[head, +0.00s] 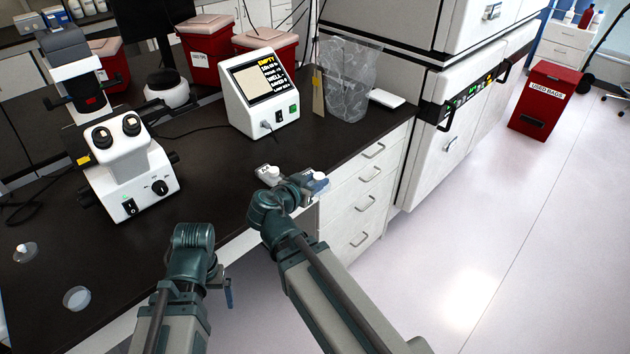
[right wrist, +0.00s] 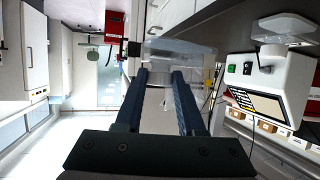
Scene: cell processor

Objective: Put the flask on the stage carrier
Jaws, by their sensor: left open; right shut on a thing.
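My right gripper (head: 312,184) is over the front edge of the dark counter. In the right wrist view the flask (right wrist: 185,52) is a translucent slab across the fingertips (right wrist: 160,74). A second white-capped item (head: 268,171) shows just left of that gripper. The white microscope (head: 128,178) stands on the counter at left; I cannot make out the stage carrier. My left gripper (head: 226,288) is open and empty, low in front of the counter.
A white console (head: 262,98) with a screen reading EMPTY stands mid-counter, behind the right gripper; it also shows in the right wrist view (right wrist: 268,86). A clear bag bin (head: 346,80) is beyond it. Small round dishes (head: 77,298) lie at front left. Bare counter lies between microscope and console.

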